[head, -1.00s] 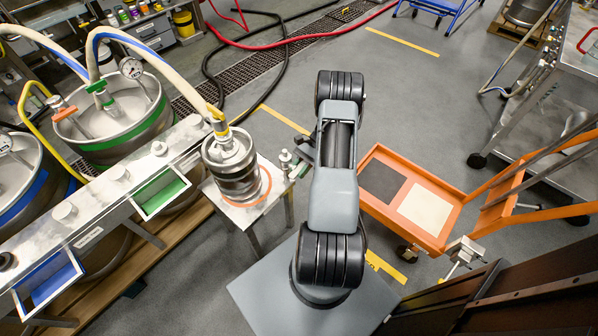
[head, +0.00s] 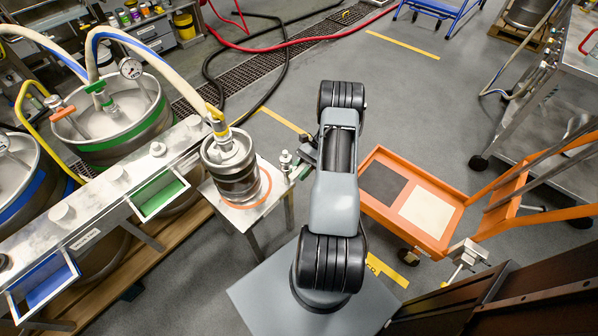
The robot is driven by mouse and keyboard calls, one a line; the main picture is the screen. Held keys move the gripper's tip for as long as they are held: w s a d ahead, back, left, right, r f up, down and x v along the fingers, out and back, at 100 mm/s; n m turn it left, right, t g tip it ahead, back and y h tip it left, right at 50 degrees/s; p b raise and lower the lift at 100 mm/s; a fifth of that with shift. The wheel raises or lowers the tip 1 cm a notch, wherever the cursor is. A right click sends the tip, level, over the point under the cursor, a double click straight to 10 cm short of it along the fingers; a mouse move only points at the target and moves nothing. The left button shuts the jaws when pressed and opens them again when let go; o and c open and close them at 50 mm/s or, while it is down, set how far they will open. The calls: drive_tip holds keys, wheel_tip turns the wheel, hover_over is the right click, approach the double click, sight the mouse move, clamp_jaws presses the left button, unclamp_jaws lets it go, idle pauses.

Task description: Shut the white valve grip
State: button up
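My gripper (head: 304,160) is at the far end of my arm, left of the forearm, by the right corner of a small metal table (head: 225,205). It is small and partly hidden by my arm, so its opening does not show. A small silver fitting (head: 286,161) stands on that corner, just left of the gripper and very close to it. I cannot tell whether they touch. I cannot make out a white valve grip for certain.
Larger kegs (head: 110,125) and a metal rail with green (head: 160,194) and blue (head: 45,285) trays are at left. An orange cart (head: 440,240) with black and white pads stands at right. Hoses (head: 265,95) cross the floor behind. Open floor lies beyond my arm.

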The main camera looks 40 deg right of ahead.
drive_tip(key=shift+o, duration=0.4)
drive_tip(key=shift+d, duration=0.1)
drive_tip(key=shift+w+d+r, duration=0.1)
drive_tip(key=shift+d+r, duration=0.05)
drive_tip(key=shift+d, duration=0.1)
drive_tip(key=v, duration=1.3)
drive_tip(key=shift+b, duration=0.3)
